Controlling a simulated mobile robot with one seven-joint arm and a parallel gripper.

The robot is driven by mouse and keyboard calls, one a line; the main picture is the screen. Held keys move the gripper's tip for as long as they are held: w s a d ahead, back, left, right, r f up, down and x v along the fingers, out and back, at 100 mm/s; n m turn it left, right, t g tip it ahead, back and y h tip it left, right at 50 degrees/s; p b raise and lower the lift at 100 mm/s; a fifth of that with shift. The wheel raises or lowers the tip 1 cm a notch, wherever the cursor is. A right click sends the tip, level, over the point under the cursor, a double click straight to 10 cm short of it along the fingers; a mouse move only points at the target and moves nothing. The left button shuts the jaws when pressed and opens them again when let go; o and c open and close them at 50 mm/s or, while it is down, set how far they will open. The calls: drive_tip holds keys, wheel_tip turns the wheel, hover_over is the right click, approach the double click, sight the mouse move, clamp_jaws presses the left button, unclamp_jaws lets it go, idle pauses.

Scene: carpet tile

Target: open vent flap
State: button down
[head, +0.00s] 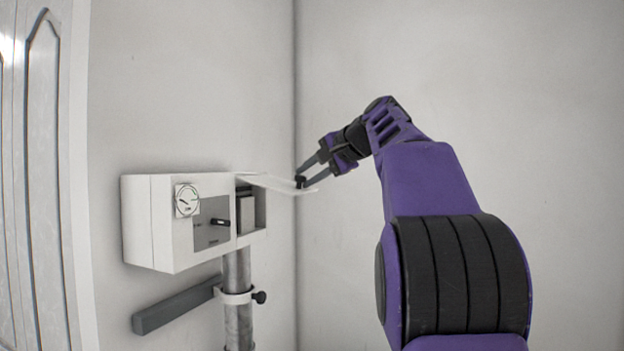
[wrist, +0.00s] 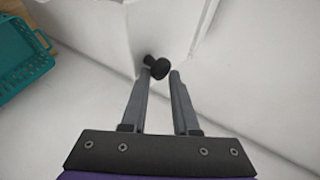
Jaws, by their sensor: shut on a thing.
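The vent flap (head: 272,182) is a thin white panel at the top right of a white box (head: 152,222). It stands swung up and out, roughly level, and the opening (head: 244,195) below it is uncovered. A black knob (head: 300,182) sits near the flap's outer edge. My gripper (head: 308,178) reaches in from the upper right and is shut on the knob. In the wrist view the knob (wrist: 158,68) lies between the fingertips, against the white flap (wrist: 160,30).
The box has a dial (head: 187,201) and a grey panel with a black switch (head: 194,222). It stands on a metal post (head: 238,270) with a grey bar (head: 175,307) below. A teal basket (wrist: 22,55) lies at the left in the wrist view. Walls meet close behind.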

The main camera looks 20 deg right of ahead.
drive_tip(key=shift+w+a+r+g, duration=0.1)
drive_tip(key=shift+a+r+g, duration=0.05)
drive_tip(key=shift+a, duration=0.3)
drive_tip(key=shift+w+a+r+g, duration=0.1)
drive_tip(key=shift+a+g, duration=0.05)
drive_tip(key=shift+a, duration=0.25)
drive_tip(key=c, duration=0.6)
unclamp_jaws()
drive_tip(key=shift+w+a+f, duration=0.1)
drive_tip(key=shift+w+a, duration=0.05)
drive_tip(key=shift+s+d+r, duration=0.2)
drive_tip(key=shift+s+r, duration=0.1)
drive_tip(key=shift+s, duration=0.05)
drive_tip(key=v, duration=1.6)
drive_tip(key=shift+s+d, duration=0.35)
drive_tip(key=shift+d, duration=0.15)
drive_tip(key=shift+f, duration=0.1)
